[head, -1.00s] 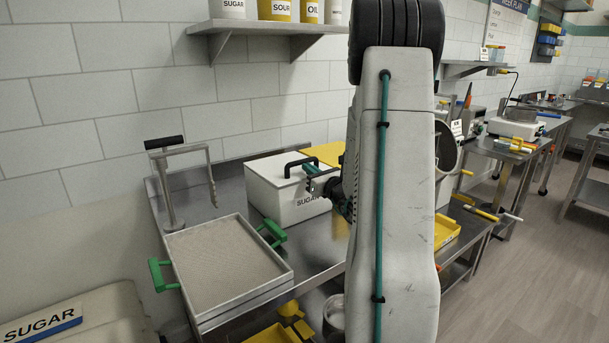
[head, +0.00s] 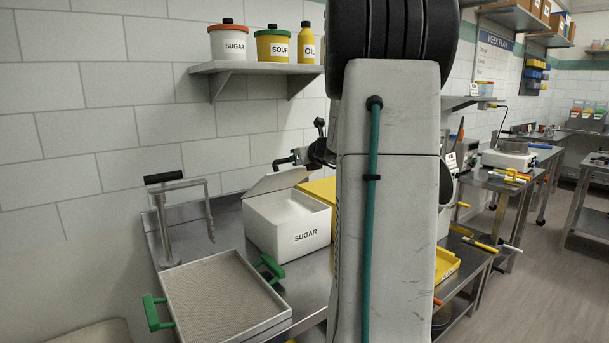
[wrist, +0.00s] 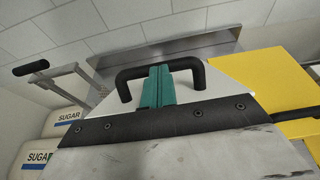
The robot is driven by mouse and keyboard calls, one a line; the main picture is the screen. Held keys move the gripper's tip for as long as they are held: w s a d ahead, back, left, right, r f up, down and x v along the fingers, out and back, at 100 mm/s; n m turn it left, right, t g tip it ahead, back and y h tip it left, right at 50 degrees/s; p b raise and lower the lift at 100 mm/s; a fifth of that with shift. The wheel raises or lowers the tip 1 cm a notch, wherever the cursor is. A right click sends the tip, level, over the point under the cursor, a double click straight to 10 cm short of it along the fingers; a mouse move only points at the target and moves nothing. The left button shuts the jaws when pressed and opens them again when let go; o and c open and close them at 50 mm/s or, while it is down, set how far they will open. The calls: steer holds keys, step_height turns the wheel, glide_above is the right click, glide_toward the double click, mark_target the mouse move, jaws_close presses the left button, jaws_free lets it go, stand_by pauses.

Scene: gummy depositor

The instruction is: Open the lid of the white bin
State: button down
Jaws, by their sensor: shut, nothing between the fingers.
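The white bin (head: 300,238), marked SUGAR, stands on the steel table. Its white lid (head: 273,181) is tilted up at the back, and the bin's front opening shows. The lid's black handle (head: 284,161) points up and back. My gripper (wrist: 159,72) has its teal fingers closed together, with nothing pinched between them. In the wrist view they overlap the middle of the black handle (wrist: 128,80), above the white lid (wrist: 214,84). I cannot tell whether they touch the handle. In the head view my arm hides the fingers.
A yellow lid (head: 321,190) lies just right of the bin. A sieve tray (head: 222,297) with green handles sits in front, left. A metal post with a black grip (head: 167,215) stands at left. A shelf (head: 255,69) with canisters hangs above.

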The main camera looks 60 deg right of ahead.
steer(key=w+d+r, duration=0.2)
steer(key=w+r, duration=0.2)
steer(key=w, duration=0.4)
steer(key=w+d+r, duration=0.3)
steer(key=w+r, duration=0.1)
steer(key=w, duration=0.4)
steer(key=shift+d, duration=0.15)
steer(key=shift+r, duration=0.15)
stand_by(0.4)
